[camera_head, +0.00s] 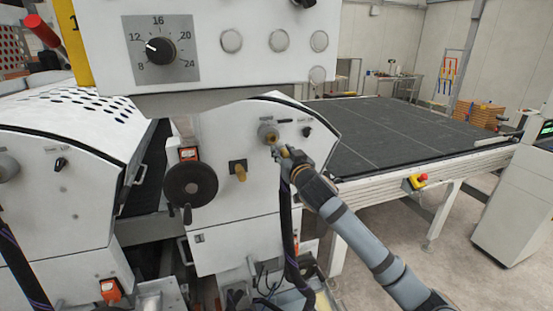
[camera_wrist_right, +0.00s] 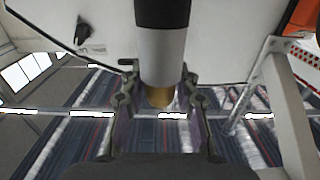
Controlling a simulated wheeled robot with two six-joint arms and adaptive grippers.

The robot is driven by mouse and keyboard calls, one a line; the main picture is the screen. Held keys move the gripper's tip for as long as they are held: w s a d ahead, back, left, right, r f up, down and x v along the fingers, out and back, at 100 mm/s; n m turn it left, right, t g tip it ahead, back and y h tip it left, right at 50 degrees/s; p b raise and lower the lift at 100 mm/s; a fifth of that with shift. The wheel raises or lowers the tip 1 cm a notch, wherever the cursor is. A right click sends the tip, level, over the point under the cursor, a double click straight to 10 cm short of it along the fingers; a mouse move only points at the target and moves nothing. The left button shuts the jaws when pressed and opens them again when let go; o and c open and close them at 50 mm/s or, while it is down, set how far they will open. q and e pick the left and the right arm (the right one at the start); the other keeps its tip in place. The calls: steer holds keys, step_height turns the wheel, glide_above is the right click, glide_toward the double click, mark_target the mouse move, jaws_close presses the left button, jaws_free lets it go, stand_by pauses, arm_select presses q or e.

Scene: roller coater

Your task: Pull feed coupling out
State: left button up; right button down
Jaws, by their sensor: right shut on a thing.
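The feed coupling is a grey sleeve (camera_wrist_right: 162,58) with a black upper part and a brass end (camera_wrist_right: 160,97). In the wrist view it stands between the two fingers of my right gripper (camera_wrist_right: 160,100), which is shut on it. The brass end shows with no socket around it. In the head view my right gripper (camera_head: 283,153) is just below and right of a round port (camera_head: 267,132) on the white machine panel. The port's face shows; any gap to the coupling is hard to judge. A dark hose (camera_head: 289,225) hangs down below the gripper. My left gripper is out of view.
A black handwheel (camera_head: 190,184) and a brass fitting (camera_head: 239,171) sit left of the gripper on the panel. A dark conveyor bed (camera_head: 400,135) with a red emergency button (camera_head: 422,177) lies to the right. Open floor lies below the conveyor.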

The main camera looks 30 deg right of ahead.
mark_target(287, 156)
steer(key=shift+b+v, duration=0.65)
steer(key=shift+v, duration=0.9)
steer(key=shift+w, duration=0.1)
